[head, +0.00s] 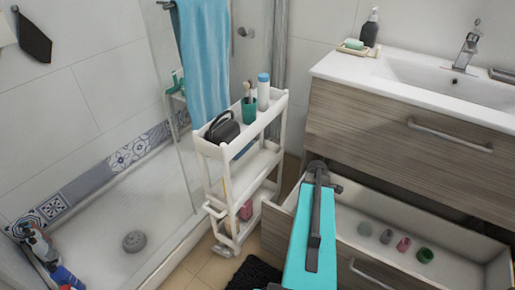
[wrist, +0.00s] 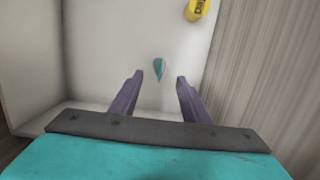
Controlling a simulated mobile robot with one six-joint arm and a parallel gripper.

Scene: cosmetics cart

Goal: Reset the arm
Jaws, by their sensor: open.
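My gripper (wrist: 159,77) is open in the wrist view, its two purple fingers apart with nothing between them. A small teal object (wrist: 159,68) lies on a white surface beyond the fingertips. In the head view my turquoise arm reaches up over the left part of the open drawer (head: 450,262) below the sink; the fingers cannot be made out there. The white cosmetics cart (head: 214,150) stands left of the arm. It carries a dark bag (head: 222,130), a teal cup (head: 249,110) and a white bottle with a blue cap (head: 263,93).
Several small items, including a pink one (head: 403,244) and a green one (head: 425,255), stand in the drawer. A yellow labelled container (wrist: 196,9) shows in the wrist view. The sink (head: 425,80) and wooden drawer front (head: 390,130) rise behind. A shower tray (head: 120,220) lies left.

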